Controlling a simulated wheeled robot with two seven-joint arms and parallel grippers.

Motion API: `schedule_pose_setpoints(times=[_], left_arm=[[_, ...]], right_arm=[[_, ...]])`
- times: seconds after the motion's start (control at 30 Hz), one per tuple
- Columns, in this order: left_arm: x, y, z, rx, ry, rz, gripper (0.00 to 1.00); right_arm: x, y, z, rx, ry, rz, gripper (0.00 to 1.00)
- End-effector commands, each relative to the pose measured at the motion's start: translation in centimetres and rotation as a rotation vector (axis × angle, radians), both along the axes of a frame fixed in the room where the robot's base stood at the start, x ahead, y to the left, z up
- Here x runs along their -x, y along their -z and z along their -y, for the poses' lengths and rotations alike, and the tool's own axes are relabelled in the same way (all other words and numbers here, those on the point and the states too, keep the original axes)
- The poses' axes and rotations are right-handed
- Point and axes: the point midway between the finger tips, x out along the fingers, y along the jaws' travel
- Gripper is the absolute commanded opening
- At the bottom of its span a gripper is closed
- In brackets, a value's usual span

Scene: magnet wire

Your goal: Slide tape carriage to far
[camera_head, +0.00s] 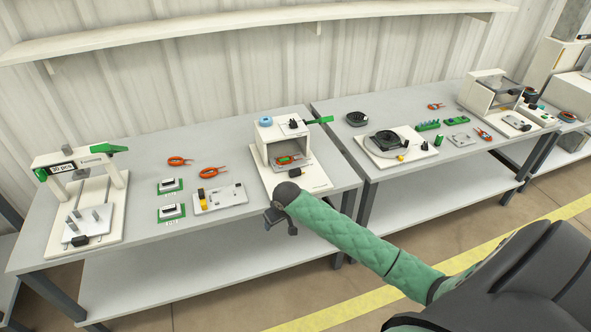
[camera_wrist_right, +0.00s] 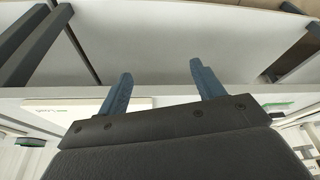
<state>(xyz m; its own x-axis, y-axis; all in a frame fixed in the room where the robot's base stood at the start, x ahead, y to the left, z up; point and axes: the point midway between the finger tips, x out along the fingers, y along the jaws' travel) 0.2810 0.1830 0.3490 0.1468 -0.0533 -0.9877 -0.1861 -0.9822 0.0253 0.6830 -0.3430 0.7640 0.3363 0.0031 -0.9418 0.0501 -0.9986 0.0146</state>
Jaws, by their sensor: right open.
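The white box-shaped taping station (camera_head: 283,150) stands at the right end of the near-left table, with a blue tape roll (camera_head: 265,121) and a green lever (camera_head: 319,120) on top. A green-edged board with orange-red parts (camera_head: 288,159) lies inside its open front. A small black block (camera_head: 294,172) sits at the opening; I cannot tell for sure whether this is the tape carriage. My right gripper (camera_head: 279,220) is in front of the station's base, by the table's front edge, apart from it. Its two blue fingers (camera_wrist_right: 162,76) are spread and empty in the wrist view. My left gripper is not in view.
A forming press (camera_head: 84,165) stands at the left end of the table. Orange pliers (camera_head: 215,172), small green-edged boards (camera_head: 171,211) and a grey plate (camera_head: 222,197) lie between. A second table (camera_head: 460,170) with more fixtures stands right. The front table strip is mostly clear.

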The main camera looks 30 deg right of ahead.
Motion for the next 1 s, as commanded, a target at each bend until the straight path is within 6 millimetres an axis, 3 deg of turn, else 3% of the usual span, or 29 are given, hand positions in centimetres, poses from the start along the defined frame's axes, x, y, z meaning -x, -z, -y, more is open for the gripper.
schedule_pose_setpoints(times=[0.1,0.3,0.5,0.73,0.87,1.0], left_arm=[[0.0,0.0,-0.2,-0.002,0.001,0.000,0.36],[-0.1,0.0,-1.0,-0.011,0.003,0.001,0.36],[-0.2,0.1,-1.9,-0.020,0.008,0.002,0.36],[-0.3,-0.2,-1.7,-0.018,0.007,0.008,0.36],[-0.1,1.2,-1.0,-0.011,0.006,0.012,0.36],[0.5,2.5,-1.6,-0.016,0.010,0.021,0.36]], right_arm=[[-4.3,-1.8,4.2,0.009,0.059,0.010,0.67],[-10.3,-5.4,11.3,0.005,0.174,0.029,0.67],[-13.6,-8.4,16.4,-0.005,0.261,0.046,0.67],[-14.7,-8.9,17.8,-0.011,0.287,0.051,0.67],[-15.2,-7.6,17.9,-0.011,0.288,0.049,0.67],[-16.0,-5.7,18.1,-0.012,0.287,0.050,0.67]])
